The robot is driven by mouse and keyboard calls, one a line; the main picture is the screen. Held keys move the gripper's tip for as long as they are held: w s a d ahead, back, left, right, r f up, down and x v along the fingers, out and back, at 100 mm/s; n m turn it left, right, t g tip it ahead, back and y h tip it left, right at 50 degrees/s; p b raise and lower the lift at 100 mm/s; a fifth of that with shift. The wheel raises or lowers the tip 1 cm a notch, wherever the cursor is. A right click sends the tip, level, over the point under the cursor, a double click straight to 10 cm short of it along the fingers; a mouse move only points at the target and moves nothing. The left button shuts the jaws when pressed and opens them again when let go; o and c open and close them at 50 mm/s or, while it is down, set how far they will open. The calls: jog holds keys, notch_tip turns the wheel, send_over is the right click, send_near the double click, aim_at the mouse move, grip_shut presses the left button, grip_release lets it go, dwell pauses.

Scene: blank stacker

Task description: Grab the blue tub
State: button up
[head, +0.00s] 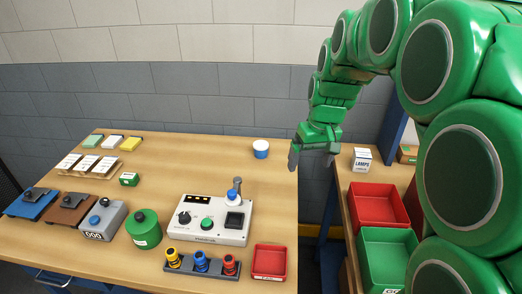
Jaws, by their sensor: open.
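My green gripper (312,160) hangs to the right of the tub in the picture, near the table's right edge. Its fingers point down, it is open, and nothing shows between them. The gripper and the tub are apart. The gripper's exact height over the table cannot be told.
A control box (213,220) with a blue-and-white knob stands in front of the tub. A red tray (269,262) and a rack of colored pieces (201,264) lie nearer. A white box (362,159) and red bin (377,205) stand right. Bare tabletop surrounds the tub.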

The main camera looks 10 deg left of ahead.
jog(key=w+a+f+n+t, duration=0.15)
jog(key=w+a, duration=0.25)
jog(key=w, duration=0.4)
jog(key=w+a+f+n, duration=0.1)
jog(key=w+a+f, duration=0.2)
jog(key=w, duration=0.5)
jog(key=n+y, duration=0.2)
send_near(261, 144)
jog(key=shift+a+f+m+t, duration=0.25)
jog(key=shift+a+f+t, duration=0.3)
jog(key=shift+f, duration=0.5)
jog(key=shift+w+a+f, duration=0.2)
jog(key=shift+a+f, duration=0.1)
jog(key=shift+f, duration=0.05)
jog(key=shift+x, duration=1.05)
jog(key=shift+d+x, duration=0.2)
jog(key=shift+x, duration=1.15)
jog(key=shift+d+x, duration=0.2)
jog(key=shift+x, duration=1.1)
jog(key=shift+s+f, duration=0.2)
jog(key=c, duration=1.1)
jog(key=shift+o, duration=0.2)
